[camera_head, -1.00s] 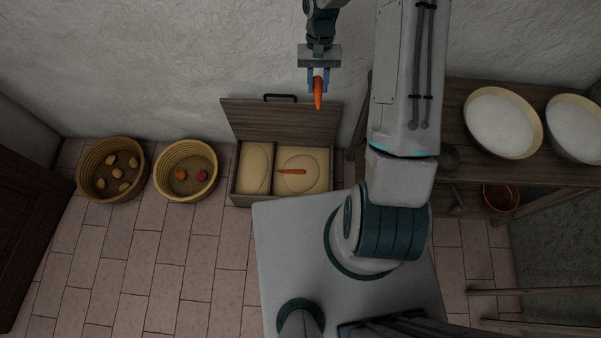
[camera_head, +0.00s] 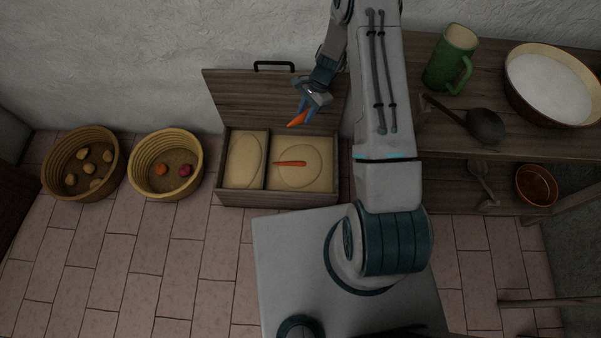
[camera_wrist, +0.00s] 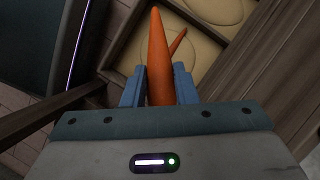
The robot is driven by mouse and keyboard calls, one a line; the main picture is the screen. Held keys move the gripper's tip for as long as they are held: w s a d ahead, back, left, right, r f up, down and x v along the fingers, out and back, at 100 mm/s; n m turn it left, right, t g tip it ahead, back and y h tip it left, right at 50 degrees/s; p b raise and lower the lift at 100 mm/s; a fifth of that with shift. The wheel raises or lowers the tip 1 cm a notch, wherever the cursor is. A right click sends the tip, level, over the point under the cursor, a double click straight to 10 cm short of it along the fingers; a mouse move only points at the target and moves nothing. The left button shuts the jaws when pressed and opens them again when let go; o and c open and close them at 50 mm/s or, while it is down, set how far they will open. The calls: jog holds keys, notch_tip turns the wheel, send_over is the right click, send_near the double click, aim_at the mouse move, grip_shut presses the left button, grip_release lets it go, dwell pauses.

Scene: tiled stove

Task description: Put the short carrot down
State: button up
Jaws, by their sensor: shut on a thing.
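My gripper (camera_head: 308,108) is shut on an orange carrot (camera_head: 297,119), which points down and to the left in the head view. In the wrist view the held carrot (camera_wrist: 157,60) stands between the two blue fingers. The gripper is in front of the raised lid of a wooden box (camera_head: 222,192). A second carrot (camera_head: 289,163) lies on the sand in the box's right compartment. Part of this carrot (camera_wrist: 178,42) shows behind the held one in the wrist view.
The box lid (camera_head: 235,95) stands open against the wall. Two baskets, one with potatoes (camera_head: 50,190) and one with round vegetables (camera_head: 140,150), stand left of the box. A shelf at right holds a green mug (camera_head: 450,60), a ladle (camera_head: 484,124) and a white-filled bowl (camera_head: 515,90).

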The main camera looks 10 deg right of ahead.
aim_at(312, 160)
jog(key=d+f+m+t+b, duration=0.1)
jog(key=f+b, duration=0.5)
jog(key=f, duration=0.6)
jog(key=w+d+f+m+t+b, duration=0.1)
jog(key=f+m+b, duration=0.3)
jog(key=f, duration=0.8)
jog(key=w+d+f+m+b, duration=0.1)
jog(key=d+f+m+b, duration=0.1)
jog(key=f+b, duration=0.6)
jog(key=shift+w+d+f+t+b, duration=0.1)
jog(key=shift+d+f+t+b, duration=0.1)
jog(key=shift+f, duration=0.6)
jog(key=shift+s+d+f+t+b, duration=0.1)
jog(key=shift+d+f, duration=0.05)
jog(key=shift+f, duration=0.6)
jog(key=shift+w+d+f+t+b, duration=0.1)
jog(key=shift+d+f, duration=0.1)
jog(key=shift+f, duration=0.6)
jog(key=shift+f, duration=0.15)
jog(key=o, duration=1)
jog(key=shift+y, duration=0.3)
